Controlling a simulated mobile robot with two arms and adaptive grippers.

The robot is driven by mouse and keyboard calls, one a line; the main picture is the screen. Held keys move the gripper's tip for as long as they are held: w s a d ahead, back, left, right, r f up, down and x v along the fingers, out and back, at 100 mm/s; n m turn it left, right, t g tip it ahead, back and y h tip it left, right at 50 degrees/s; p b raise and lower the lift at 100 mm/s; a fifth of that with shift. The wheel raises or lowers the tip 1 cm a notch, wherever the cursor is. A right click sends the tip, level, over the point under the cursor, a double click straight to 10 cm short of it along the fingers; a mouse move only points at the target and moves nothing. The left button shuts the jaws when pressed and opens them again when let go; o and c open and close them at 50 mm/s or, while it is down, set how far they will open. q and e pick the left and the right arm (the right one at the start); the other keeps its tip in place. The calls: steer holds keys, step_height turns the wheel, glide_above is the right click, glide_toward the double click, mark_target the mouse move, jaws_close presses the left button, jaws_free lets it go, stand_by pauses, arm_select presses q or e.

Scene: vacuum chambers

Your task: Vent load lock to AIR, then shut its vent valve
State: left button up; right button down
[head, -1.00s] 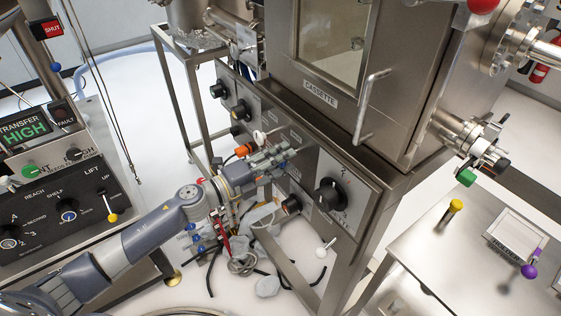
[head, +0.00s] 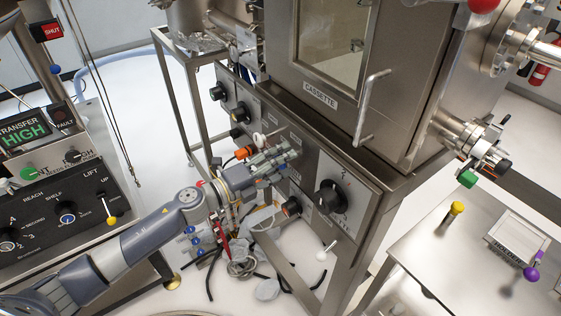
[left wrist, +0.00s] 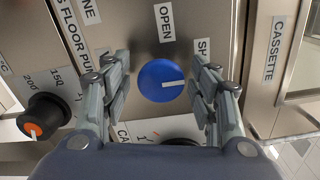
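In the left wrist view a round blue knob (left wrist: 168,82) with a white pointer sits on the steel panel. An OPEN label (left wrist: 166,22) is above it and a partly hidden label starting SH (left wrist: 203,52) is at its right. The pointer lies to the right. My left gripper (left wrist: 162,75) is open, one finger on each side of the knob; contact cannot be told. In the head view my left gripper (head: 284,158) is at the cabinet's front panel and hides this knob. My right gripper is in neither view.
The CASSETTE chamber door (head: 330,45) has a protruding handle (head: 368,108). A display (head: 25,133) reads TRANSFER HIGH. A side table (head: 430,245) stands at right.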

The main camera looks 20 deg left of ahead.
arm_select(q)
steer(key=v, duration=1.2)
stand_by(0.3)
stand_by(0.3)
steer(key=a+f+n+y, duration=0.4)
steer(key=a+f+n, duration=0.15)
steer(key=f, duration=0.55)
steer(key=a+f+n+y, duration=0.4)
steer(key=a+f+n, duration=0.15)
steer(key=f, duration=0.45)
steer(key=s+a+f+n+g+y, duration=0.1)
steer(key=s+f+n+g, duration=0.2)
steer(key=f, duration=0.6)
steer(key=s+f+n+g+y, duration=0.1)
steer(key=s+f+n+y, duration=0.1)
steer(key=s+f+n, duration=0.35)
steer(key=s+d+f+n+g, duration=0.3)
steer(key=s+f+g, duration=0.1)
steer(key=s+f, duration=1.1)
steer(key=s+d+f+n+g, duration=0.1)
steer(key=s+d+f, duration=0.3)
steer(key=s, duration=0.5)
steer(key=s+d+f+n+g, duration=0.2)
steer(key=s+d+f+g, duration=0.2)
steer(key=s, duration=0.5)
steer(key=shift+d+f, duration=0.35)
steer(key=shift+d, duration=0.45)
